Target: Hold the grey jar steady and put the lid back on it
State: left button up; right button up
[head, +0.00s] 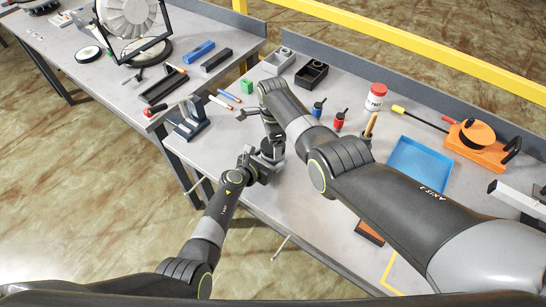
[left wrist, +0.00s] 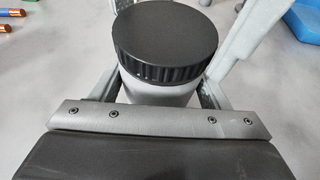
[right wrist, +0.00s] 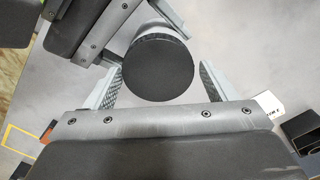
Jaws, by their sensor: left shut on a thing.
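The grey jar (left wrist: 160,92) stands upright between the fingers of my left gripper (head: 262,164), which is shut on its body. The black lid (left wrist: 166,38), with a ribbed rim, sits on top of the jar and looks level. In the right wrist view the round lid top (right wrist: 157,68) lies between the fingers of my right gripper (head: 271,138). Those fingers stand on either side of the lid with narrow gaps, so this gripper looks open. In the head view the grippers and arm mostly hide the jar and lid.
On the right are a blue tray (head: 420,165), an orange tool (head: 478,143) and a red-and-white jar (head: 376,97). Blue and red small bottles (head: 338,121) stand behind the right arm. A grey stand (head: 190,122) is left of the grippers. The table's front edge is close.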

jog(key=shift+o, duration=1.2)
notch_tip(320, 180, up, 12)
pick_arm(q)
jog(key=o, duration=1.9)
jog(key=shift+o, duration=0.2)
